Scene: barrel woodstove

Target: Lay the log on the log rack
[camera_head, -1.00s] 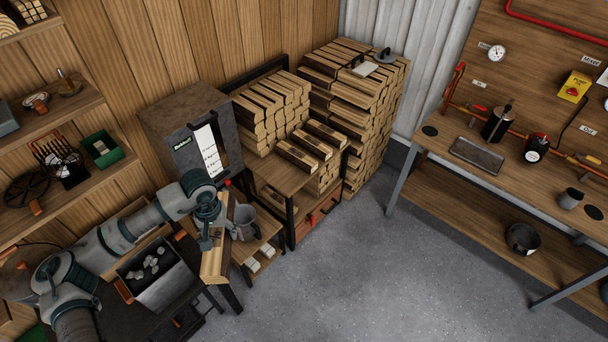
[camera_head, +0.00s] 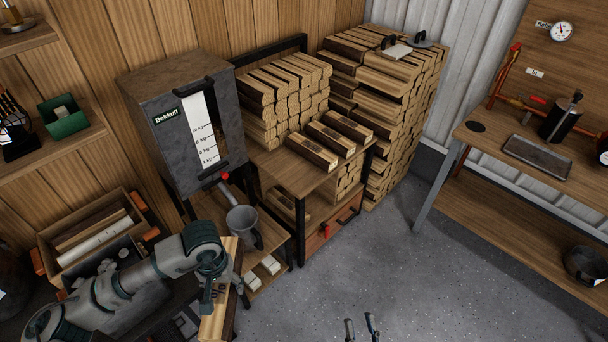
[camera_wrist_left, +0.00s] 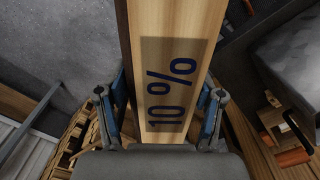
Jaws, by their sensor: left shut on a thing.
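My left gripper (camera_head: 213,283) is shut on a pale wooden log (camera_head: 222,316), low at the left of the head view. In the left wrist view, the fingers (camera_wrist_left: 160,112) are on either side of the log (camera_wrist_left: 165,25), which bears a "10 %" mark. The log rack (camera_head: 300,229) has a dark frame and a wooden shelf, up and right of the gripper. Logs are stacked at its back, and three separate logs (camera_head: 340,140) lie along its front part. Two fingertips of my right gripper (camera_head: 360,328) show apart and empty at the bottom edge.
A tall log stack (camera_head: 395,110) stands right of the rack. A workbench (camera_head: 480,140) is at the right. The grey floor (camera_head: 400,270) is clear.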

